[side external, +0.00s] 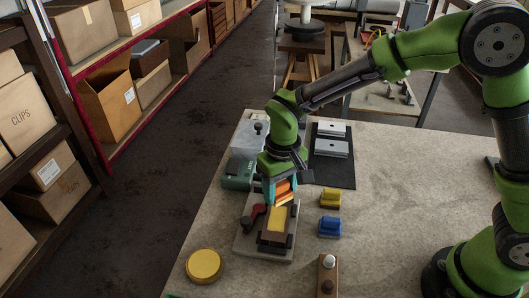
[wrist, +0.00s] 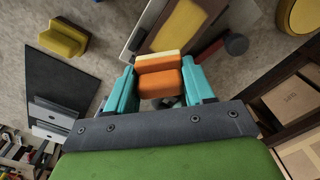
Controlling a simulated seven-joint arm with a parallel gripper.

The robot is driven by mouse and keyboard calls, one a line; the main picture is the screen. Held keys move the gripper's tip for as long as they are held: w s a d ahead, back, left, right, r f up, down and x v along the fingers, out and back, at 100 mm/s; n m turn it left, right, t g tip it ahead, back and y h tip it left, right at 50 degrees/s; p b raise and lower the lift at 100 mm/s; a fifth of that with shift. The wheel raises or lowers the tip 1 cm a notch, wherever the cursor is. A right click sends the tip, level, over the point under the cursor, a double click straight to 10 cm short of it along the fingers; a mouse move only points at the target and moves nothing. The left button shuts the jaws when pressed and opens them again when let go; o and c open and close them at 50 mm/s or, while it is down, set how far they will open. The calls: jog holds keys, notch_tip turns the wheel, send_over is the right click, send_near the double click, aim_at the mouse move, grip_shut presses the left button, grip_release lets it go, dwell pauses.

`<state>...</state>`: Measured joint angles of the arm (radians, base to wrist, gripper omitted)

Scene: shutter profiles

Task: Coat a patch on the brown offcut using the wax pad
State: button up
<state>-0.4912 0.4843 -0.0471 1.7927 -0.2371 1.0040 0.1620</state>
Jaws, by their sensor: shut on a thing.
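My gripper (side external: 281,190) is shut on an orange pad with a pale yellow face, apparently the wax pad (wrist: 160,79). The turquoise fingers sit on either side of it in the wrist view (wrist: 158,82). The offcut (side external: 278,220) looks ochre-brown and lies on a pale fixture plate (side external: 248,243), with a dark brown block at its near end. In the wrist view the offcut (wrist: 181,25) is just beyond the pad. The pad is over or beside the offcut's far end; I cannot tell whether they touch. No coated patch can be made out.
A yellow block (side external: 330,197) and a blue block (side external: 329,226) sit to the right. A round yellow disc (side external: 204,265) is at front left. Pale profiles (side external: 331,148) lie on a dark mat behind. The right table area is clear.

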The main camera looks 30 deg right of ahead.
jog(key=shift+r, duration=2.9)
jog(key=shift+s, duration=0.1)
